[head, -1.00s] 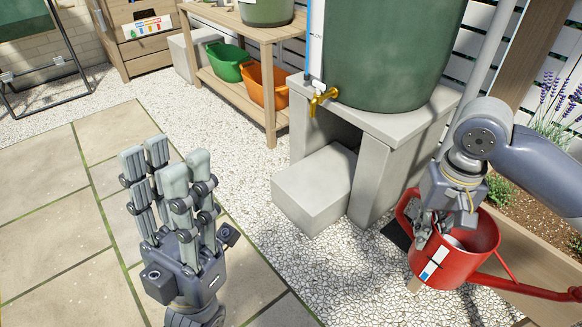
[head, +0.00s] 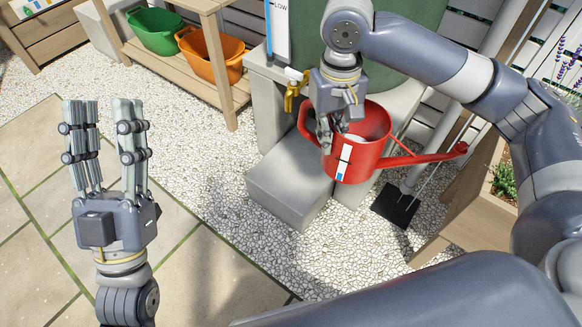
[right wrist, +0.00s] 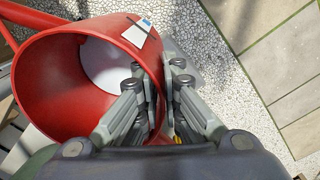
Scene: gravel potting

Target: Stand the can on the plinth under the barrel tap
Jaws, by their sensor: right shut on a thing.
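The red watering can (head: 358,158) hangs from my right gripper (head: 338,128), which is shut on its rim at the left side. The can is roughly upright, its spout toward the right. In the right wrist view the can's open mouth (right wrist: 75,85) faces the camera, with the fingers (right wrist: 155,105) on both sides of its wall. The grey plinth (head: 285,190) stands on the gravel below and left of the can. The yellow barrel tap (head: 293,92) is just left of the right gripper. My left gripper (head: 102,110) is open and empty over the paving.
The green barrel (head: 400,85) stands on a concrete stand (head: 262,85) behind the can. A wooden bench holds a green tub (head: 155,30) and an orange tub (head: 212,58). A dark square plate (head: 396,205) lies on the gravel at right. Gravel in front is clear.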

